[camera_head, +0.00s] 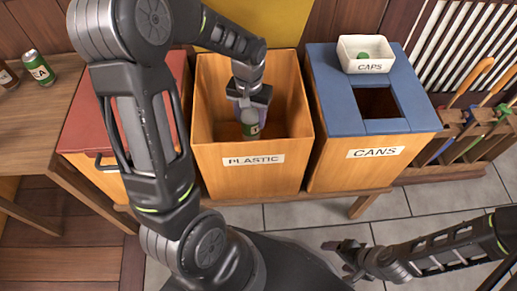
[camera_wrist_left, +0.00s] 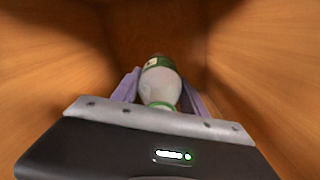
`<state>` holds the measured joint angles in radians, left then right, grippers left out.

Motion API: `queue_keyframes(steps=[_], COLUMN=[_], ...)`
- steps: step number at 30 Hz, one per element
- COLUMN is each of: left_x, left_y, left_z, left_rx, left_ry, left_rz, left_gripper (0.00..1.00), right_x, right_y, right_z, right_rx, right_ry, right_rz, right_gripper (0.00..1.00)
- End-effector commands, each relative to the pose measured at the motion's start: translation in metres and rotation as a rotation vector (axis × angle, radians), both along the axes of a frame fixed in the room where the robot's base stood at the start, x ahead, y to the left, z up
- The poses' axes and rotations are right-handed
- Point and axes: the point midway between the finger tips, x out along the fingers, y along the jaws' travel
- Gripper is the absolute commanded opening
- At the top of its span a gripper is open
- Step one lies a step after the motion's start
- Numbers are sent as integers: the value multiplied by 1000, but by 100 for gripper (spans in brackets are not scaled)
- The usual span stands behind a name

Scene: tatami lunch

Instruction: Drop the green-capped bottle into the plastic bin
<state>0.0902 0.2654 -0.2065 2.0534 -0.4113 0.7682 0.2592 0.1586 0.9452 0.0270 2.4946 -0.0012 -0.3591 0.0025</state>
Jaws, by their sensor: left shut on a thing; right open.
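The plastic bin (camera_head: 215,175) is an open wooden box labelled PLASTIC. My left gripper (camera_head: 250,105) points down into its opening, shut on a bottle (camera_head: 250,125) with a pale body and a dark green label. In the left wrist view the bottle (camera_wrist_left: 160,82) sits between the purple fingers, with a green ring at its near end and wooden bin walls around it. Whether a cap is on it is unclear. The bottle's far end hangs free as far as I can see. My right gripper (camera_head: 346,256) is open and empty, low over the floor.
A cans bin (camera_head: 330,168) with a blue lid stands to the right, with a white CAPS tray (camera_head: 350,46) holding a green piece. A red-lidded box (camera_head: 85,130) stands to the left. A green can (camera_head: 38,68) and a brown-and-white item (camera_head: 6,76) are on the wooden table (camera_head: 30,120).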

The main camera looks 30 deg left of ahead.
Motion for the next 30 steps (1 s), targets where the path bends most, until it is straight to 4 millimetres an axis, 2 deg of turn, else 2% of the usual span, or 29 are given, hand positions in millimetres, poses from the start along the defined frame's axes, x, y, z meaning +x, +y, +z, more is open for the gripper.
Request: queue_keyframes(steps=[10,13,21,30], left_x=[0,-1,-1,0], left_y=[0,0,-1,0], left_z=[-3,-14,-60,-63], left_rx=[0,-1,-1,0], left_ry=[1,3,4,0], left_rz=[0,0,-1,0], left_gripper=[12,12,12,12], right_x=[-1,0,4,5], right_y=[0,-1,-4,-5], right_z=[-1,-6,-20,-20], right_rx=[0,-1,-7,-8], right_ry=[1,1,-7,-8], right_rz=[0,-1,-11,-12], right_gripper=[76,76,76,76])
